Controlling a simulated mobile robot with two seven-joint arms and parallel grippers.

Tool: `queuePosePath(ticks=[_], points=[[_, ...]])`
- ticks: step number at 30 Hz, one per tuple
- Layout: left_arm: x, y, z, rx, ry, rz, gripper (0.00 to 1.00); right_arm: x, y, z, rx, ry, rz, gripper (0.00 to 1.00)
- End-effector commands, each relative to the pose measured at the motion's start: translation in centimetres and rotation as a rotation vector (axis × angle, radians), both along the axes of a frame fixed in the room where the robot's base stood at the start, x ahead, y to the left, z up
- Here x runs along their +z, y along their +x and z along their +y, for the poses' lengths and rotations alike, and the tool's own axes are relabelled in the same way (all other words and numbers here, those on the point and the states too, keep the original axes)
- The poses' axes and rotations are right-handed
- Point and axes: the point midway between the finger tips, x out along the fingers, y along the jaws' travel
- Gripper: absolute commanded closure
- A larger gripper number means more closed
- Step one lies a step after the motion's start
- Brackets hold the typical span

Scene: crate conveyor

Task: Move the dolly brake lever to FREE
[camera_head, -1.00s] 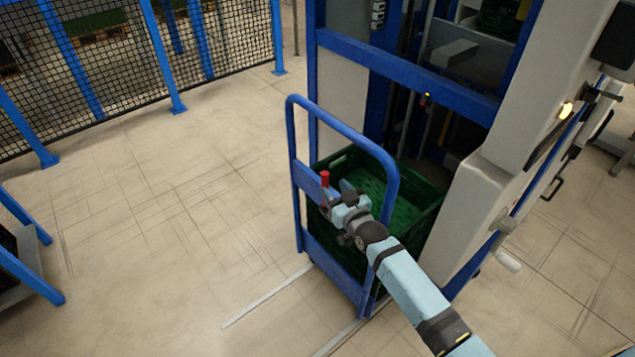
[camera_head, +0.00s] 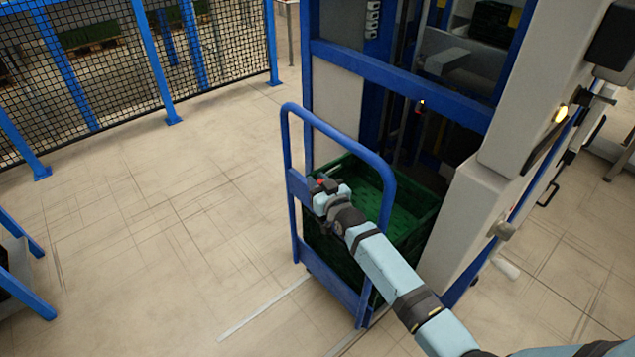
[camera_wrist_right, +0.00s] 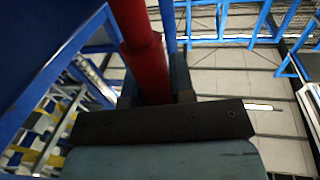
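The red brake lever (camera_head: 320,183) is on the blue upright frame of the dolly (camera_head: 287,150), on its left side. My right gripper (camera_head: 322,191) is at the lever and covers most of it in the head view. In the right wrist view the lever's red handle (camera_wrist_right: 142,45) runs down between the two fingers (camera_wrist_right: 153,85) and fills the gap, with a finger close against each side. The gripper looks shut on the handle. Any FREE marking is hidden or too small to read. My left gripper is not in view.
A green crate (camera_head: 432,213) sits on the dolly behind the handle frame. A blue and grey lift-like machine (camera_head: 400,72) stands right behind it. A mesh fence (camera_head: 100,70) is at the back left. The floor (camera_head: 170,230) left of the dolly is clear.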

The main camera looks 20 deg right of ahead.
Motion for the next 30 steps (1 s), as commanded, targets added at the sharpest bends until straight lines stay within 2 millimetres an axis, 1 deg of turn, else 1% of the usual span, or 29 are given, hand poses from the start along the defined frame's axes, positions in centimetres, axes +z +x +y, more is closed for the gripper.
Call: queuePosePath(ticks=[1,2,8,14,18,22,30], points=[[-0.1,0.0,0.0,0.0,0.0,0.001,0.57,0.0,0.0,0.0,0.0,0.0,0.0,0.95],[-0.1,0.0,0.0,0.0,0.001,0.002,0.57,0.0,0.0,0.0,0.0,0.0,0.0,1.0],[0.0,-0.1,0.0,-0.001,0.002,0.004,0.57,0.1,0.0,0.0,0.0,-0.002,0.004,1.0],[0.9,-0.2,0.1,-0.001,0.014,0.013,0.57,0.5,0.7,0.3,0.0,-0.018,0.052,1.0],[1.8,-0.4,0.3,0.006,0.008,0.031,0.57,0.5,1.7,0.6,0.0,-0.045,0.128,1.0],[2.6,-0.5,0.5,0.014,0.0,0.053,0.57,0.2,2.8,1.1,0.001,-0.077,0.218,1.0],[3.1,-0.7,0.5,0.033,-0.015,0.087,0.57,-1.4,4.9,1.8,0.0,-0.145,0.404,1.0]])
